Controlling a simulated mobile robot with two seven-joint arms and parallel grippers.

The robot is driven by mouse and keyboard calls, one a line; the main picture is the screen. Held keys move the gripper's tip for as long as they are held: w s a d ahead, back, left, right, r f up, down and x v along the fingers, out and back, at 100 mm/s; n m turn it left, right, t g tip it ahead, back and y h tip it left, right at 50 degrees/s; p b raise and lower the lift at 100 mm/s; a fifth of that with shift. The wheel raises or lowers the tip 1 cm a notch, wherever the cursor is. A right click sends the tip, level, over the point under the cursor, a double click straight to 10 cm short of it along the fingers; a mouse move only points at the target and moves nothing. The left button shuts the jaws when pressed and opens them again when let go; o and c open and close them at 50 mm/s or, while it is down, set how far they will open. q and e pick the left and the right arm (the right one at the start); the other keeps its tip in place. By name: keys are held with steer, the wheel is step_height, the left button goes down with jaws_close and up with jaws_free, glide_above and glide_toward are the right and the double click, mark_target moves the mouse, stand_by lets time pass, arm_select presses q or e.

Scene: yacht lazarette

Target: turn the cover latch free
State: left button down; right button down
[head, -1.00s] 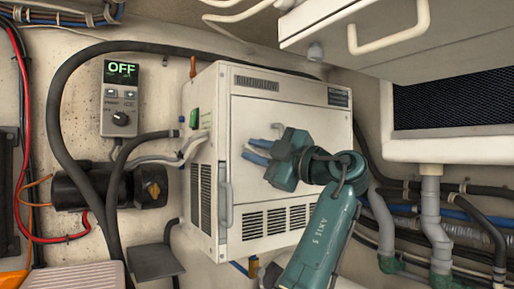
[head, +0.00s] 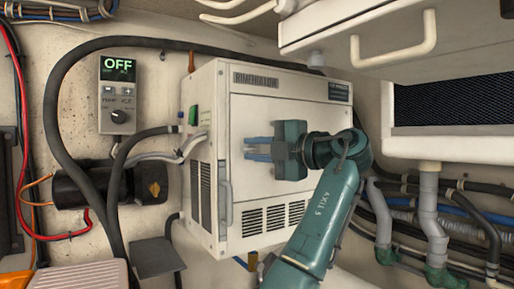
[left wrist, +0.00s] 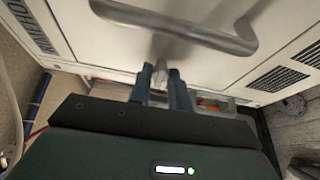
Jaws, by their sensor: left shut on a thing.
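The white cover (head: 290,115) is the front of a boxy unit. My left gripper (head: 248,148) is in front of it, with blue fingers pointing left. In the left wrist view, the fingers (left wrist: 160,76) are shut on a small pale latch (left wrist: 160,68), mostly hidden between them. In the head view I cannot make out the latch. A metal bar handle (head: 225,193) on the cover's left edge stands beyond the fingertips; it also shows in the left wrist view (left wrist: 180,27). The cover looks closed. My right gripper is not in view.
A grey control box (head: 118,95) reading OFF is on the wall at left. A black hose (head: 52,120) loops round it and over the unit. A cabinet with a white handle (head: 393,44) overhangs at upper right. Pipes (head: 430,215) run at lower right.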

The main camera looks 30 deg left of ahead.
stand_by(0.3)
arm_select(q)
steer(key=c, duration=1.3)
jaws_free()
steer(key=s+d, duration=0.2)
steer(key=d, duration=1.1)
steer(key=shift+b, duration=0.35)
